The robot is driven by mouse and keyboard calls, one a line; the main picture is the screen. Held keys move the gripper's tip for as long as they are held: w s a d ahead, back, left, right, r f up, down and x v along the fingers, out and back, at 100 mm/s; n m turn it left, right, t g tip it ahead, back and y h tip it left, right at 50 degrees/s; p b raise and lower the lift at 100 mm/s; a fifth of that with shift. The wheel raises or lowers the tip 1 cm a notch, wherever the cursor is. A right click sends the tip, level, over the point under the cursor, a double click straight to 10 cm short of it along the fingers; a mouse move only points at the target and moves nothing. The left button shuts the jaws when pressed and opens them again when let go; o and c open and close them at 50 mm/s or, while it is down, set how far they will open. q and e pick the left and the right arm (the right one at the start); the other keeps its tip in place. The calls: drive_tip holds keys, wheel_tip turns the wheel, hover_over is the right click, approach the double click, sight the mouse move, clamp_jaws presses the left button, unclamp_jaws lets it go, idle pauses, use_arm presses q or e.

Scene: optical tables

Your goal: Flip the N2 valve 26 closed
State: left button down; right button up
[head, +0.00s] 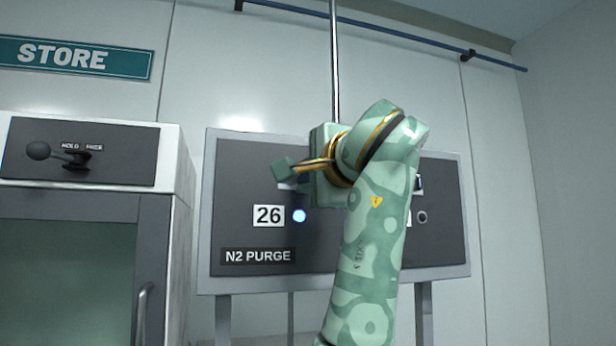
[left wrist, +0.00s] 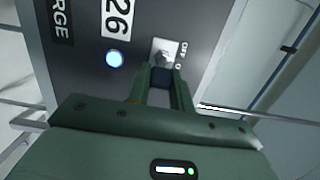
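The N2 PURGE panel (head: 238,180) is dark with a pale frame and carries the label 26 (head: 268,215). A lamp (head: 299,216) beside the label glows blue-white, and it also shows lit in the left wrist view (left wrist: 115,58). The valve 26 switch (left wrist: 161,54) is a small metal toggle on a light plate marked OFF. In the head view my gripper mostly hides it. My right gripper is out of view.
A second switch (head: 419,184) with a dark lamp (head: 422,217) sits at the panel's right, partly behind my arm. A cabinet (head: 75,195) with a black knobbed lever (head: 40,151) stands at left under a STORE sign (head: 75,58). A blue pipe (head: 400,37) runs above.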

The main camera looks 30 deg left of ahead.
sight(296, 181)
use_arm(q)
drive_tip(key=shift+f, duration=0.15)
drive_tip(key=shift+s+f+m+t+h+b, duration=0.15)
drive_tip(key=shift+s+m+t+h+b, duration=0.15)
drive_tip(key=shift+m+t+h+b, duration=0.65)
drive_tip(key=m+t+h+b, duration=0.2)
drive_tip(key=t+h+b, duration=0.1)
drive_tip(key=s+m+t+h+b, duration=0.1)
drive_tip(key=m+h+b, duration=0.1)
drive_tip(key=shift+a, duration=0.4)
drive_tip(key=m+h+b, duration=0.1)
drive_tip(key=h, duration=0.1)
drive_tip(key=m+t+h+b, duration=0.1)
drive_tip(key=h, duration=0.1)
drive_tip(key=a+m+t+h+b, duration=0.1)
drive_tip(key=m+h, duration=0.1)
drive_tip(key=shift+s, duration=0.4)
drive_tip(key=shift+s+a+m+h+b, duration=0.1)
drive_tip(key=shift+a+m+h+b, duration=0.05)
drive_tip(key=shift+m+h+b, duration=0.55)
drive_tip(key=shift+a+m+h+b, duration=0.1)
drive_tip(key=shift+m+h+b, duration=0.3)
drive_tip(key=shift+h, duration=0.45)
